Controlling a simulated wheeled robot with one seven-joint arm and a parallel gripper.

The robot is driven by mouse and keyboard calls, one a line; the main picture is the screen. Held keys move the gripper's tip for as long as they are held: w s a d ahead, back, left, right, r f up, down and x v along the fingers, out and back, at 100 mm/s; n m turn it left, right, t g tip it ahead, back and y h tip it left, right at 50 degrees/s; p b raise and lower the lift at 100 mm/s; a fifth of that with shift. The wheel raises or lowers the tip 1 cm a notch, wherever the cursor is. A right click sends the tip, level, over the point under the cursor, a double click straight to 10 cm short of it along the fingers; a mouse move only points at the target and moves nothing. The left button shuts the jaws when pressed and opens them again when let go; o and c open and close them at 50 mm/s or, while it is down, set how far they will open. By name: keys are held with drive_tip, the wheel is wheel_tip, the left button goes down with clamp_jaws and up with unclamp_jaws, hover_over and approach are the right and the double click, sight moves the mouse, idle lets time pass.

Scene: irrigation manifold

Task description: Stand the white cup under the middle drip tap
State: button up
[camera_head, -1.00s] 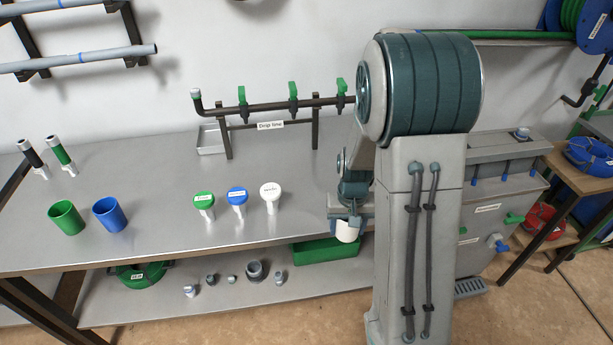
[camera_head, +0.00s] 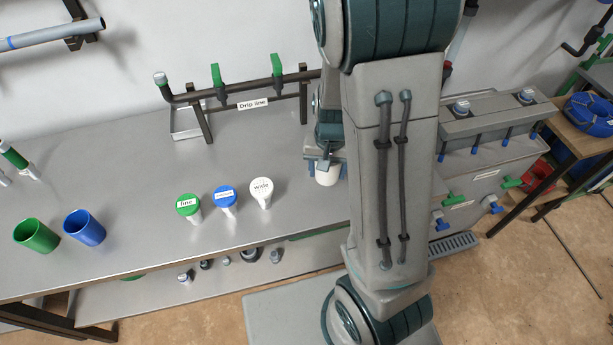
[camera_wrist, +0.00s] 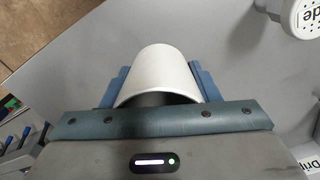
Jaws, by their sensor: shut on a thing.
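The white cup (camera_head: 328,174) is in my gripper (camera_head: 322,160), at the right part of the bench beside my arm. In the wrist view the cup (camera_wrist: 160,75) sits between the two blue fingers of my gripper (camera_wrist: 160,88), which is shut on it. Whether the cup touches the bench is hard to tell. The drip line (camera_head: 240,92) stands at the back of the bench. Its left tap (camera_head: 217,76) and middle tap (camera_head: 277,66) have green handles. The right tap is hidden behind my arm. The cup is right of and nearer than the middle tap.
A green cup (camera_head: 37,236) and a blue cup (camera_head: 84,228) stand on the left of the bench. Three labelled heads, green (camera_head: 188,205), blue (camera_head: 225,197) and white (camera_head: 261,188), stand near the front edge. A shallow tray (camera_head: 187,122) lies under the line's left end.

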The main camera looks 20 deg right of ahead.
hover_over(307, 187)
wheel_tip(307, 187, down, 3)
drive_tip(key=shift+f+p, duration=0.15)
drive_tip(key=shift+p, duration=0.15)
drive_tip(key=shift+f, duration=2)
drive_tip(key=shift+f, duration=0.2)
drive_tip(key=o, duration=1)
drive_tip(key=shift+c, duration=0.2)
drive_tip(key=shift+r, duration=0.1)
